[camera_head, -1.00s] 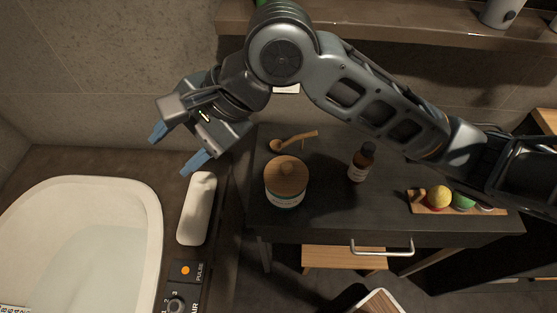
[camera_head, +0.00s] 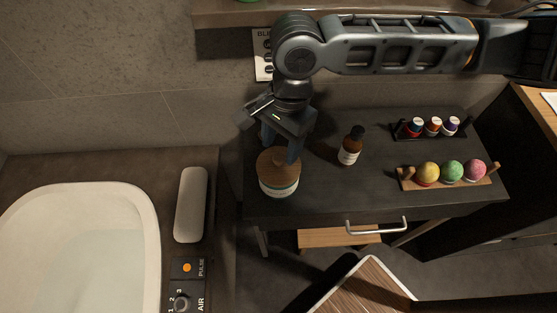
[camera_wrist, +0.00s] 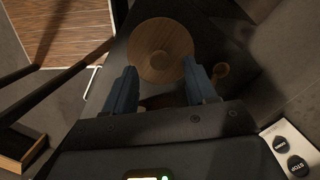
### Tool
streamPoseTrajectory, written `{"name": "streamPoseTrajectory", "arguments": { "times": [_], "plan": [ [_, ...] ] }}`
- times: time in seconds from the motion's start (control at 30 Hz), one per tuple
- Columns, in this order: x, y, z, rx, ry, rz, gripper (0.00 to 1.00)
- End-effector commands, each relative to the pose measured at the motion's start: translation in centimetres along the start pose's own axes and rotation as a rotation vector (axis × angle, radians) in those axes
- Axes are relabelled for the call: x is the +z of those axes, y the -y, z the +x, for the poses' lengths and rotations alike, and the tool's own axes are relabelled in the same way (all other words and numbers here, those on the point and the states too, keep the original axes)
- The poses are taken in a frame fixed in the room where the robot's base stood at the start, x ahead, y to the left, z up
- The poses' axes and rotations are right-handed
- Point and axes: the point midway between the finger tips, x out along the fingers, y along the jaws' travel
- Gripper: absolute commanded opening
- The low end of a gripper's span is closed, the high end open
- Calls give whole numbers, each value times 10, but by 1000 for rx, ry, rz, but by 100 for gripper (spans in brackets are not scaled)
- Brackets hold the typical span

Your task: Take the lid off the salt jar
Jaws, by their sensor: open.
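The salt jar (camera_head: 279,188) stands upright at the left end of the dark cabinet top, a pale jar with a label and a teal band. Its round wooden lid (camera_head: 278,162) is on it; the lid also shows in the wrist view (camera_wrist: 160,47), ahead of the fingers. My gripper (camera_head: 281,146) is above the lid's back part, pointing down, with its blue fingers apart and empty. In the wrist view the fingers (camera_wrist: 160,78) spread to either side of the lid's near part. I cannot tell whether they touch it.
A brown bottle (camera_head: 349,148) stands to the jar's right. Farther right are a rack of small bottles (camera_head: 430,133) and a wooden tray of coloured balls (camera_head: 448,181). A bathtub (camera_head: 150,230) is at the left.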

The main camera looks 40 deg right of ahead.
Motion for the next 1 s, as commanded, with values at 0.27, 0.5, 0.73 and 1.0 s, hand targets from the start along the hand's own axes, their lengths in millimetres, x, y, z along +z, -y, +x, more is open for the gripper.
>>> {"name": "streamPoseTrajectory", "arguments": {
  "times": [0.27, 0.5, 0.73, 1.0],
  "plan": [
    [0, 0, 28, -1, 0, 0, 56],
    [0, 0, 29, -2, 1, -1, 54],
    [0, 0, 29, -2, 1, -1, 32],
    [0, 0, 29, -2, 1, -1, 6]
  ]
}}
